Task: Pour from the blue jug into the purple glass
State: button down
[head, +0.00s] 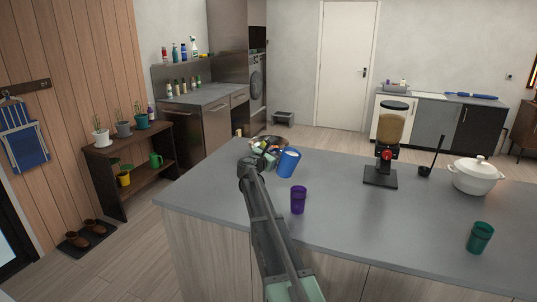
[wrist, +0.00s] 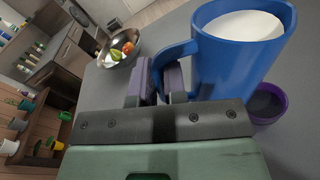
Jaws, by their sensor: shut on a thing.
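The blue jug (head: 288,162) is held by my gripper (head: 254,160) above the grey counter, and it leans a little in the head view. In the wrist view, the jug (wrist: 236,60) fills the upper right and holds something white up near its rim. My gripper (wrist: 160,82) is shut on the jug's handle. The purple glass (head: 298,199) stands upright on the counter, in front of and slightly right of the jug in the head view. In the wrist view, the glass (wrist: 266,104) is partly hidden behind the jug. Its inside looks dark.
A metal bowl of fruit and vegetables (head: 268,146) sits behind my gripper. A dispenser (head: 390,140), a black ladle (head: 428,165), a white pot (head: 474,178) and a green glass (head: 480,237) stand to the right. The counter (head: 370,225) between the purple and green glasses is clear.

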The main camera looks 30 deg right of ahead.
notch_tip(320, 180, down, 3)
jog(key=shift+a+f+m+g+b, duration=0.1)
jog(key=shift+m+g+b, duration=0.3)
jog(key=shift+m+b, duration=0.6)
jog(key=shift+s, duration=0.1)
jog(key=shift+f+m+y, duration=0.3)
jog(key=shift+f+m, duration=0.05)
jog(key=shift+m, duration=0.05)
jog(key=shift+f, duration=0.1)
dwell(0.3)
jog(key=shift+m, duration=0.4)
